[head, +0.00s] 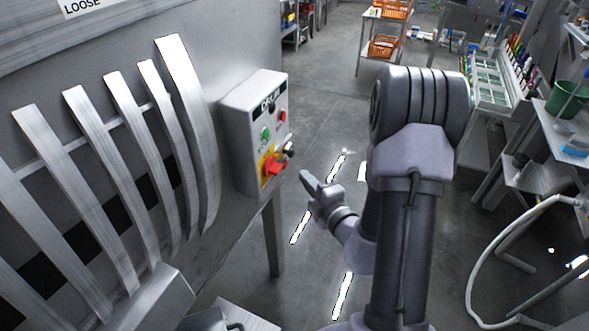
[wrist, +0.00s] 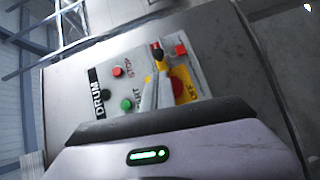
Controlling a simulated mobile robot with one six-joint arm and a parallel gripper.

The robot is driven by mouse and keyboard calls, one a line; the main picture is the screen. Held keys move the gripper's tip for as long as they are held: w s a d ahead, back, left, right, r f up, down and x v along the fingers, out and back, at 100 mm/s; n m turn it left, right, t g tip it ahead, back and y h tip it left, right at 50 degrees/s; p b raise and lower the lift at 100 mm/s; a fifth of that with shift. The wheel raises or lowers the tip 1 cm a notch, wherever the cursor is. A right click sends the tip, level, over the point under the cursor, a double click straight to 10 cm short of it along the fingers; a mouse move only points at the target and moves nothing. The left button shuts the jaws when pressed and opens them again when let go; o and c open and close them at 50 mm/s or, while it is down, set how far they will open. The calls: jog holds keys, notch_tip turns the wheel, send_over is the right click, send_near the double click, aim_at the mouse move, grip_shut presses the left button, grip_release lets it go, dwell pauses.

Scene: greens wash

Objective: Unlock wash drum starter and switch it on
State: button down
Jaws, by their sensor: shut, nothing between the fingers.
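The wash drum starter (head: 243,125) is a grey box with a DRUM label, a green button (head: 265,132) and a red button (head: 282,116). Low on its face, a red rotary switch (head: 271,168) sits on a yellow plate. A small dark fitting (head: 289,151) sticks out beside the switch; I cannot tell whether it is a lock or key. My gripper (head: 306,178) is shut and empty, just right of the switch, apparently apart from it. The wrist view shows the switch (wrist: 178,88), green button (wrist: 126,104), red STOP button (wrist: 118,71) and a red block (wrist: 181,50).
Curved metal slats (head: 130,150) stand left of the box. The concrete floor (head: 325,110) behind is open. A shelf with orange baskets (head: 385,46) stands at the back, and benches with a green bucket (head: 567,98) at the right.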

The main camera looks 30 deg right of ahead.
aim_at(289, 154)
jog(key=w+b, duration=0.1)
jog(key=w, duration=0.1)
jog(key=w+b, duration=0.1)
jog(key=w, duration=0.2)
jog(key=w+f+b, duration=0.1)
jog(key=w, duration=0.2)
jog(key=shift+w+d, duration=0.1)
jog(key=shift+w, duration=0.1)
jog(key=shift+w+d+r+p, duration=0.2)
jog(key=shift+w+d+p, duration=0.1)
jog(key=shift+p, duration=0.1)
jog(key=w+d, duration=0.1)
jog(key=d+p, duration=0.1)
jog(key=shift+w+d+f+p, duration=0.1)
jog(key=shift+w+d+p, duration=0.2)
jog(key=shift+w+d, duration=0.1)
